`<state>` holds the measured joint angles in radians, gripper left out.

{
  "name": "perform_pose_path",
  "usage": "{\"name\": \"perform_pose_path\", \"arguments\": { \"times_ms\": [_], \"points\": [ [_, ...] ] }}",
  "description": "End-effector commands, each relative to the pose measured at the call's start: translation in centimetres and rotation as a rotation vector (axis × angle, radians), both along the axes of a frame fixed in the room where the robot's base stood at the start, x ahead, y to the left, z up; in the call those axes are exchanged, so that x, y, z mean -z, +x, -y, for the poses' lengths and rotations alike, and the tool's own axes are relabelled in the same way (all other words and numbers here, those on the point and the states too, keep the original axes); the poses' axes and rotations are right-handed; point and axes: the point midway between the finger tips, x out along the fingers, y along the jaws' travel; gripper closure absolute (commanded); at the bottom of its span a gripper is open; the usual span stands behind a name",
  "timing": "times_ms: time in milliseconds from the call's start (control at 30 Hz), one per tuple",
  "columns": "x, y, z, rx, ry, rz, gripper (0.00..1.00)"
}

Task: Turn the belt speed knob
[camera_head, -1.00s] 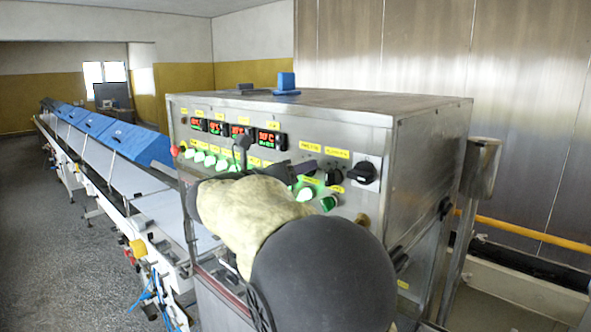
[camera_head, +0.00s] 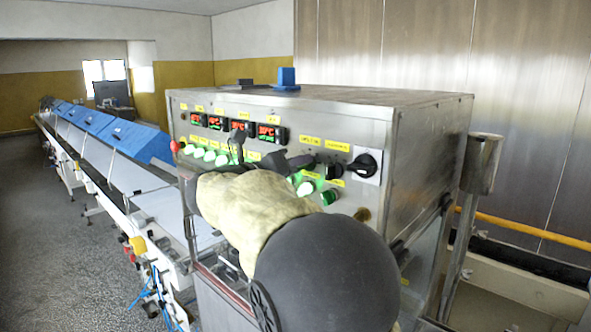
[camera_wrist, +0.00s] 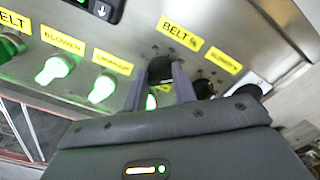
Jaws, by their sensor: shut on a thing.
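The belt speed knob (camera_wrist: 160,69) is a black round knob under the yellow "BELT %" label (camera_wrist: 180,32) in the wrist view. My gripper (camera_wrist: 160,78) is shut on it, with one grey finger on each side. In the head view my gripper (camera_head: 290,160) reaches the right part of the panel face (camera_head: 205,107), and its hand and my arm hide most of the knob there. The knob's pointer mark cannot be made out.
Another black knob (camera_wrist: 203,88) sits close to the right of my fingers. Green-lit switches (camera_wrist: 103,88) lie to the left. A black rotary switch (camera_head: 364,166) is at the panel's right end. A conveyor (camera_head: 110,165) runs off to the left.

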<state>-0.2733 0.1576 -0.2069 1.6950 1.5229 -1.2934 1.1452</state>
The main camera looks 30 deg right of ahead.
Motion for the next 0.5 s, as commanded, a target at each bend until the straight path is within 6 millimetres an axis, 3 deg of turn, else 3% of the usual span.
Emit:
{"name": "perform_pose_path", "arguments": {
  "times_ms": [500],
  "points": [
    [0.21, 0.10, -0.02, 0.001, -0.159, -0.439, 0.96]
  ]
}}
